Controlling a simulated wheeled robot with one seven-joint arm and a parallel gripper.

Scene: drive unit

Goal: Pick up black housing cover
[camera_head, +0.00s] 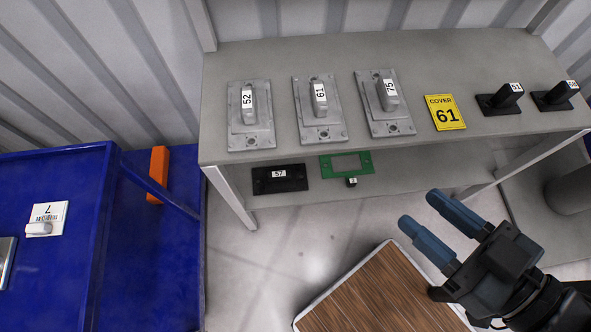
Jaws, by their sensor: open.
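Several black pieces show, and I cannot tell for certain which one is the housing cover. A flat black plate (279,187) labelled 57 lies on the lower shelf, at its left part. Two black pieces with raised handles stand at the right end of the upper shelf: one black handled piece (499,104) labelled 51, and another black handled piece (553,101) whose label is hard to read. My gripper (419,210) is open and empty, with blue fingers pointing up and left. It is in front of the shelf, apart from all these pieces.
A green frame (327,170) lies below. A wooden-topped surface (375,295) and blue cart (50,270) stand nearer.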

